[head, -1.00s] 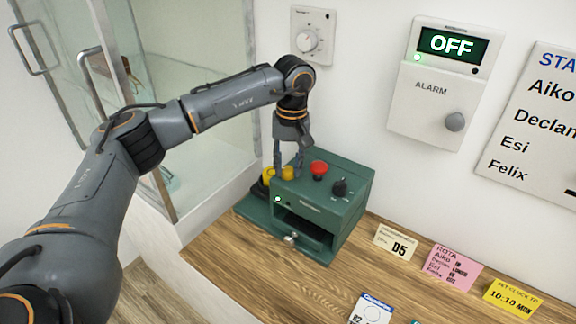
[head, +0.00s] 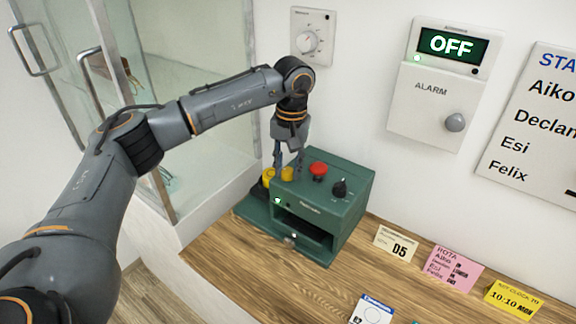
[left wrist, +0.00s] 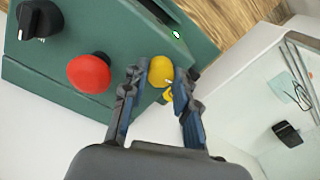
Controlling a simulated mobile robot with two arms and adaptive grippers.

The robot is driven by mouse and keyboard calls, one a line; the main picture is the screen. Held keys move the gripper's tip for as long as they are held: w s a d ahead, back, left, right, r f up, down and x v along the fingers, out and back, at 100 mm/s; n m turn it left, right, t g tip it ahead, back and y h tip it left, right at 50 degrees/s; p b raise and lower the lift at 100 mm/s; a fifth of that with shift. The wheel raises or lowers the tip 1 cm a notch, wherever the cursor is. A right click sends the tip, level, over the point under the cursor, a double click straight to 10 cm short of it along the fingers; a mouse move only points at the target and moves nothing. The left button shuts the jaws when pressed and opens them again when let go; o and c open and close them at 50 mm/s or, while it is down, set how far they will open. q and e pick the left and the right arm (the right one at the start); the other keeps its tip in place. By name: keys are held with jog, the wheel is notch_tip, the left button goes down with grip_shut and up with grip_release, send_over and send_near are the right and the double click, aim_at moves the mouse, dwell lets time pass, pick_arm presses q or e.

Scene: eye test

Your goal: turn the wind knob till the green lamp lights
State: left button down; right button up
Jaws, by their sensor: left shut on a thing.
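The green machine (head: 345,215) stands on the wooden counter against the wall. A yellow knob (head: 288,173) sits on its top at the left; it also shows in the left wrist view (left wrist: 161,70). My left gripper (head: 287,170) reaches down from above and is shut on this yellow knob, one finger on each side. In the left wrist view my left gripper (left wrist: 153,82) partly hides the knob's near side. A small lamp (head: 278,201) on the machine's front looks lit green. My right gripper is not in view.
A red button (head: 318,169) and a black dial (head: 340,188) are close by on the machine's top. A second yellow part (head: 268,176) shows at its left end. The alarm box (head: 433,100) reads OFF. Note cards (head: 453,266) lie to the right.

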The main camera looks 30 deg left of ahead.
aim_at(291, 170)
pick_arm(q)
jog(key=c, duration=1)
grip_release()
jog(key=shift+r, duration=0.25)
jog(key=r, duration=1.1)
jog(key=shift+d+r, duration=0.3)
jog(key=shift+f, duration=0.1)
